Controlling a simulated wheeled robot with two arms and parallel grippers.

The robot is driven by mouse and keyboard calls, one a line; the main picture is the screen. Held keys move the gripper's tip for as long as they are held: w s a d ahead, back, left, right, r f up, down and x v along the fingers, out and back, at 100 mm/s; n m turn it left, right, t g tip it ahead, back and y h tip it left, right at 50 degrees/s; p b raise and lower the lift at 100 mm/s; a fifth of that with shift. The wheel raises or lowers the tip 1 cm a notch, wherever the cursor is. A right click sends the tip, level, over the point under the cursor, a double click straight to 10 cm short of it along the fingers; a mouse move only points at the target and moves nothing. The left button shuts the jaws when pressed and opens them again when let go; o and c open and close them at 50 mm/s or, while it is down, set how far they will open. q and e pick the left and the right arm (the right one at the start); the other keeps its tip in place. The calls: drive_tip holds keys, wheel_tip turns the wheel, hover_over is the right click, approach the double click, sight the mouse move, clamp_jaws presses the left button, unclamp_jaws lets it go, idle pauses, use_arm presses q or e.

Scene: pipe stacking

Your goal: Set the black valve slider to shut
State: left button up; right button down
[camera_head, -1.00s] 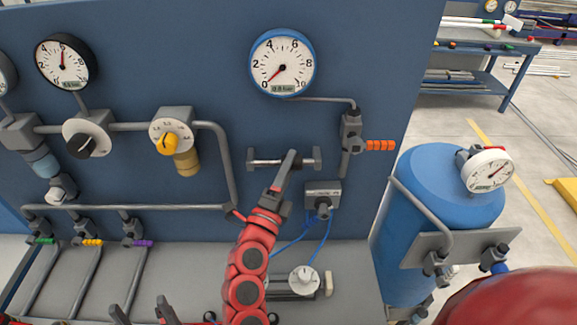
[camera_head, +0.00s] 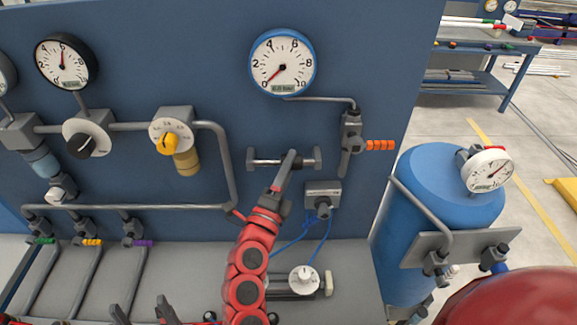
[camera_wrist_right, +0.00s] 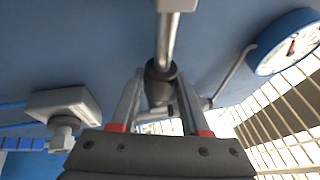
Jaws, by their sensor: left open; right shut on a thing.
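The black valve slider (camera_wrist_right: 160,78) is a dark collar on a silver rod (camera_wrist_right: 166,40) in the right wrist view. In the head view the rod (camera_head: 268,162) runs level between two grey end blocks, and my gripper hides most of the slider. My right gripper (camera_head: 291,158) reaches up to the rod right of its middle. Its fingers also show in the wrist view (camera_wrist_right: 160,110), shut on the slider, one on each side. My left gripper (camera_head: 142,310) is open and empty at the bottom edge, away from the rod.
A blue gauge (camera_head: 282,62) hangs above the rod. A grey box (camera_head: 322,192) with blue tubes sits below right. An orange-handled valve (camera_head: 380,145) is to the right. A blue tank (camera_head: 440,195) stands beyond. The grey shelf (camera_head: 180,275) is mostly clear at centre left.

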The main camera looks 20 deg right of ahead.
drive_tip(key=shift+f, duration=0.1)
idle(0.3)
drive_tip(key=a+b, duration=0.1)
drive_tip(key=w+a, duration=0.1)
drive_tip(key=a, duration=0.1)
drive_tip(key=shift+a+b, duration=0.3)
drive_tip(key=shift+b, duration=0.05)
drive_tip(key=c, duration=0.8)
unclamp_jaws()
drive_tip(key=o, duration=0.4)
drive_tip(key=shift+a, duration=0.3)
drive_tip(key=shift+d, duration=0.1)
drive_tip(key=shift+d, duration=0.1)
